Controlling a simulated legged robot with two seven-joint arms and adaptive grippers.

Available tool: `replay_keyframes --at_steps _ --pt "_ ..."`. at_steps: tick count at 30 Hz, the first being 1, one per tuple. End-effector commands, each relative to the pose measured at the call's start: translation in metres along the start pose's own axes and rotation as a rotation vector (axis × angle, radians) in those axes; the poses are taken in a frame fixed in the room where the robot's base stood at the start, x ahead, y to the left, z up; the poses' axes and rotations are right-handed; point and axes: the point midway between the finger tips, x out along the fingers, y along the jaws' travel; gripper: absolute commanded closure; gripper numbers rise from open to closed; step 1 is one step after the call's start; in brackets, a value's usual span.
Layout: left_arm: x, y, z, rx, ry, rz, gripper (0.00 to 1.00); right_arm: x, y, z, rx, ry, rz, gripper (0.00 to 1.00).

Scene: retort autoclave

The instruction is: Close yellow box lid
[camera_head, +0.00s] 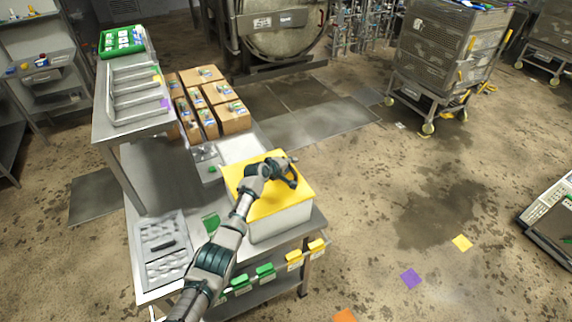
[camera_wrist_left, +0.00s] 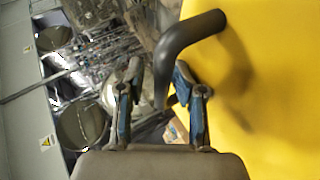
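The box (camera_head: 282,225) has pale grey walls and stands on the metal table. Its yellow lid (camera_head: 270,204) lies across the top in the head view; I cannot tell whether it is fully seated. The lid (camera_wrist_left: 275,110) fills the right side of the left wrist view. A dark curved handle (camera_wrist_left: 188,42) stands out from it. My left gripper (camera_head: 291,174) is above the far right part of the lid. In the wrist view its two fingers (camera_wrist_left: 158,80) are apart, with the handle's end showing between them. Contact cannot be told. My right gripper is out of view.
Cardboard boxes (camera_head: 232,117) stand behind the yellow-lidded box. A raised metal tray rack (camera_head: 135,92) is at the left, and a grey tray (camera_head: 161,240) lies at the table's front left. The floor right of the table is open, with a wheeled cage (camera_head: 440,55) further back.

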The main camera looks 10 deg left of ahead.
Motion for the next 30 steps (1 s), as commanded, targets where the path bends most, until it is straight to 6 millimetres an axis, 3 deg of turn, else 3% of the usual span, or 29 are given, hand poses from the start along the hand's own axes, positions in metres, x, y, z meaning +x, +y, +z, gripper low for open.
replay_keyframes --at_steps 17,23,30 --pt "-0.012 -0.008 -0.007 -0.004 0.000 -0.001 0.61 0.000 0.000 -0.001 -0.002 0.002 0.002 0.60" --pt "-0.035 -0.006 -0.003 0.000 0.003 -0.003 0.61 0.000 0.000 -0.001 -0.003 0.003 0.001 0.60" --pt "-0.076 -0.003 -0.001 0.001 0.002 -0.003 0.61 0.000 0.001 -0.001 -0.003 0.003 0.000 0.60"
